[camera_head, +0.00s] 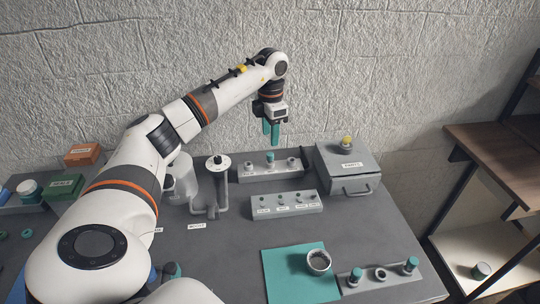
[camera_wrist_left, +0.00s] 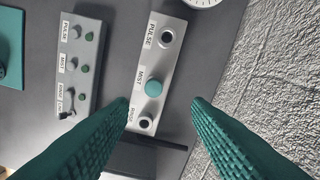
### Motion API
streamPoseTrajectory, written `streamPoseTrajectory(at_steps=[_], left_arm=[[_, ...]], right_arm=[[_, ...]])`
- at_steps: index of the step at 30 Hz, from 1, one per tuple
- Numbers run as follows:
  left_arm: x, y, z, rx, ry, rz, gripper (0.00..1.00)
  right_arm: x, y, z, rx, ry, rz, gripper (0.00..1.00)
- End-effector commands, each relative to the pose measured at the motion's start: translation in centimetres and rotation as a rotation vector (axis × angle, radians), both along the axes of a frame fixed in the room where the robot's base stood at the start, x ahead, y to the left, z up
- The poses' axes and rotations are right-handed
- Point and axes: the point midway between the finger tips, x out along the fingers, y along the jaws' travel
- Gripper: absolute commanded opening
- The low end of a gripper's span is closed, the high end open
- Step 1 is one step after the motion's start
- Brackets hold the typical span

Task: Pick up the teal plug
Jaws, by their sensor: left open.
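A teal plug (camera_head: 270,156) sits in the middle socket of the grey back block (camera_head: 246,174). In the left wrist view the teal plug (camera_wrist_left: 153,88) shows its round top, beside a label that reads MIST. The sockets on either side of it hold no teal piece. My left gripper (camera_head: 271,138) points down just above the plug, with teal fingers. In the left wrist view my left gripper (camera_wrist_left: 160,102) is open and empty, its fingertips apart near the plug. My right gripper is not in view.
A grey switch block (camera_head: 287,205) stands in front. A grey box (camera_head: 350,170) with a yellow knob stands at right, a pipe-like stand (camera_head: 222,185) at left. Nearer are a teal mat (camera_head: 284,271), a cup (camera_head: 318,262) and a block with teal-topped pieces (camera_head: 411,264).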

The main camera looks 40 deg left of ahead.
Motion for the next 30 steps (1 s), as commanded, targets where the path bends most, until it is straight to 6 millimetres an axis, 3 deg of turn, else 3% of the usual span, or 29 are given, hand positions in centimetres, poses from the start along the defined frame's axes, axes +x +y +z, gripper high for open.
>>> streamPoseTrajectory(at_steps=[7,15,24,30], left_arm=[[-0.3,-0.2,-1.9,-0.001,0.003,-0.001,0.45],[-0.7,-0.5,-5.6,-0.001,0.000,0.000,0.45],[-0.7,-0.5,-6.2,0.000,-0.001,-0.001,0.45],[-0.7,-0.5,-6.2,0.000,-0.001,-0.001,0.12]], right_arm=[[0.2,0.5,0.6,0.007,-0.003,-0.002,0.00],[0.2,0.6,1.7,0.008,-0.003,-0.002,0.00],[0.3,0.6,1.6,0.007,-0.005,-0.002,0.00],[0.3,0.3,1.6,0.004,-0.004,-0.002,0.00]])
